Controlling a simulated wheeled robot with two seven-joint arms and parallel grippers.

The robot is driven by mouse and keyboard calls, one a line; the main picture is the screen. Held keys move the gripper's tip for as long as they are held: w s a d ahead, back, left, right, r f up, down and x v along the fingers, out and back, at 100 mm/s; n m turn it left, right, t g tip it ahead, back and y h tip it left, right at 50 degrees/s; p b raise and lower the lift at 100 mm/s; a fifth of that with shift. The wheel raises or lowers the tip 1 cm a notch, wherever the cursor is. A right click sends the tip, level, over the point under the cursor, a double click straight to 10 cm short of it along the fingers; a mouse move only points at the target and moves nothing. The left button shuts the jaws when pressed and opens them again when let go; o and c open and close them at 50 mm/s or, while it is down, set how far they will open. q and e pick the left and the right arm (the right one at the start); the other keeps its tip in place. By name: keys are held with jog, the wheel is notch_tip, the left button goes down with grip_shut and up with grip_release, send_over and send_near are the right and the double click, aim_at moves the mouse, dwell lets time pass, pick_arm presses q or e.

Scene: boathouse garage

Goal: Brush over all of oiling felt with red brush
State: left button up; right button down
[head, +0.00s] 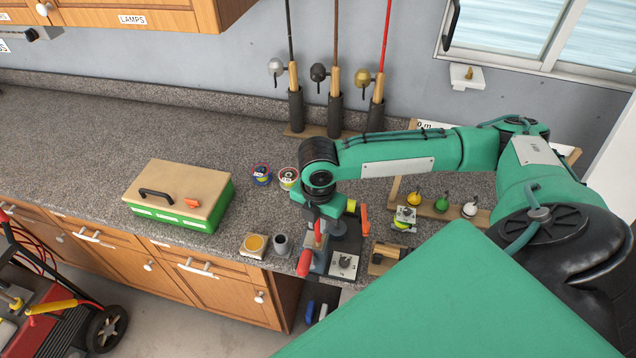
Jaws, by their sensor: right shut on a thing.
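My right gripper (314,236) reaches down over the front edge of the counter, shut on what appears to be the red brush (303,263). A red handle shows at the gripper; the bristles cannot be made out. The oiling felt appears to be the round yellow-brown pad (255,243) in a pale square block, lying near the front edge to the left of the gripper. The gripper and the pad are apart, with a grey cup (281,245) between them. My left gripper is not in view.
A green box with a tan lid (178,190) stands left of the pad. Two small round tins (262,176) (288,178) lie behind it. A metal device on a plate (344,264) sits right of the gripper. Fishing rods (336,100) stand at the wall. The counter's left side is clear.

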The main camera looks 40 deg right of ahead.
jog(key=shift+s+a, duration=0.15)
jog(key=shift+a, duration=0.1)
jog(key=shift+w+a, duration=0.8)
jog(key=shift+w, duration=0.25)
dwell(3.2)
jog(key=shift+w+d+f, duration=0.1)
jog(key=shift+w+d, duration=0.25)
jog(key=shift+d, duration=0.1)
